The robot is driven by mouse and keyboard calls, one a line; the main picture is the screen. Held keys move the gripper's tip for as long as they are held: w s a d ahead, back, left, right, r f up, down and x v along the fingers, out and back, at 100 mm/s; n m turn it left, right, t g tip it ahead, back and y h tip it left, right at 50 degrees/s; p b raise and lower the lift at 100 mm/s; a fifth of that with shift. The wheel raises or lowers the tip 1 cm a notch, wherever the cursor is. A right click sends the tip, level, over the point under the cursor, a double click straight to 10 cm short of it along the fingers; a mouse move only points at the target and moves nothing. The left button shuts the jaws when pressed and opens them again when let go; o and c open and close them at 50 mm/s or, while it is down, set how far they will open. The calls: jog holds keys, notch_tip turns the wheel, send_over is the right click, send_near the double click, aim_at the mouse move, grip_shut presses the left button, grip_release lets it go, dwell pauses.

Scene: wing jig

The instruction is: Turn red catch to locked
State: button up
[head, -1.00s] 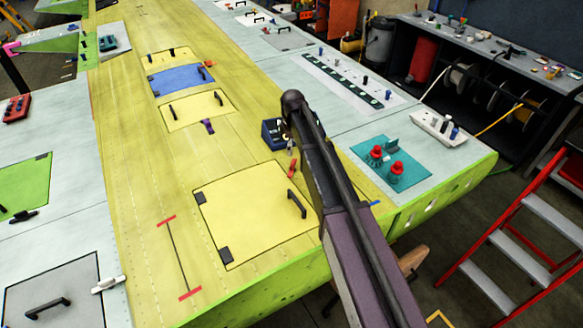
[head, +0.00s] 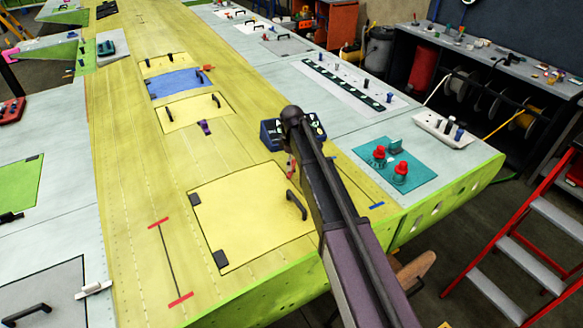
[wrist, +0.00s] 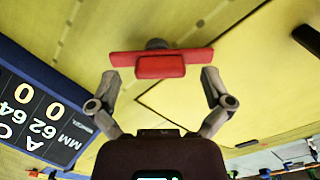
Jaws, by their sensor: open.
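The red catch (wrist: 160,65) shows in the wrist view as a red bar with a thicker middle block, on the yellow wing skin. Its bar lies crosswise in that picture, just ahead of my gripper (wrist: 160,82). My gripper is open, with one finger on each side of the catch's middle, and nothing is visibly clamped. In the head view only a sliver of the red catch (head: 290,168) shows beside my arm. My arm hides the gripper there. Whether the fingers touch the catch, I cannot tell.
A blue box with number displays (wrist: 40,108) stands close to the left of my gripper in the wrist view. A yellow panel (head: 245,215) with a black handle (head: 297,204) lies near the catch. Red knobs on a teal plate (head: 390,172) stand to the right.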

jog(key=shift+f, duration=0.35)
jog(key=shift+a, duration=0.1)
jog(key=c, duration=1.1)
jog(key=shift+c, duration=0.2)
jog(key=shift+m, duration=0.5)
jog(key=m, duration=0.8)
jog(key=shift+m, duration=0.3)
